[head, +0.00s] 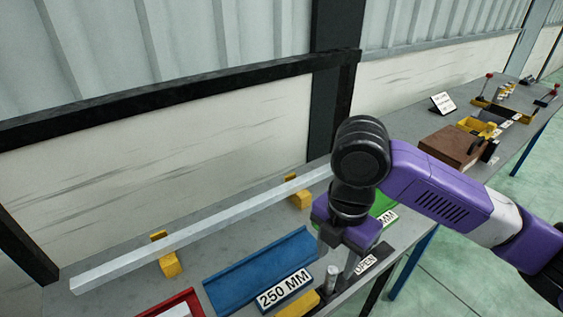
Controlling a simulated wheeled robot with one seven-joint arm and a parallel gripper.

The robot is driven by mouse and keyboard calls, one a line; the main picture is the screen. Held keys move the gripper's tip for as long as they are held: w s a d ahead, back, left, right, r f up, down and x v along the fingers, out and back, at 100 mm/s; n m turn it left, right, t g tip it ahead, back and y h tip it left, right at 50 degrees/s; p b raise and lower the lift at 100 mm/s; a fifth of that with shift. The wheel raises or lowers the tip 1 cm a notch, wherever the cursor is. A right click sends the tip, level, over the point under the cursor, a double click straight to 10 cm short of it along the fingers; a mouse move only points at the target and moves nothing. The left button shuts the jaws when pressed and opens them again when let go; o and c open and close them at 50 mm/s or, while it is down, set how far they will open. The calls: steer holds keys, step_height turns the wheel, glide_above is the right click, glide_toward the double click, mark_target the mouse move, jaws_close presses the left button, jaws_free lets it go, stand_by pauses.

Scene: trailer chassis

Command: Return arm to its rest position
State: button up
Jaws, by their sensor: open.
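My arm (435,190) reaches in from the right edge, purple, white and black. My gripper (340,272) points down over the front edge of the grey workbench (130,297). It is open, and its fingers show partly below the purple wrist. I see nothing between the fingers. Whether the fingertips touch the bench or a label there cannot be told.
A long pale metal bar (215,225) rests on yellow supports (170,263). A blue tray (260,268) labelled 250 MM, a red tray (178,304) and a partly hidden green tray (382,203) line the front. A brown box (452,146) stands farther right. A black frame (180,98) rises behind.

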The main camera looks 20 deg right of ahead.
steer(key=w+a+r+m+t+y, duration=0.5)
steer(key=w+a+r+t+y, duration=0.25)
steer(key=w+a+r, duration=0.55)
step_height(320, 180, up, 10)
steer(key=a+m+t+y, duration=0.2)
steer(key=m+t+y, duration=0.2)
steer(key=m+t, duration=0.45)
steer(key=s+d+f+m+t+h, duration=0.6)
steer(key=s+d+f+m+h, duration=0.4)
steer(key=s+d+m+h, duration=0.3)
steer(key=s+f+n+g, duration=0.1)
steer(key=s+f+g, duration=0.1)
steer(key=s+f, duration=0.3)
steer(key=s+d+f+n+g+y, duration=0.1)
steer(key=s+f, duration=0.5)
steer(key=s, duration=0.7)
steer(key=s+d+f+n+g, duration=0.1)
steer(key=s+f+g, duration=0.3)
steer(key=s, duration=0.6)
step_height(320, 180, down, 2)
steer(key=shift+f, duration=0.25)
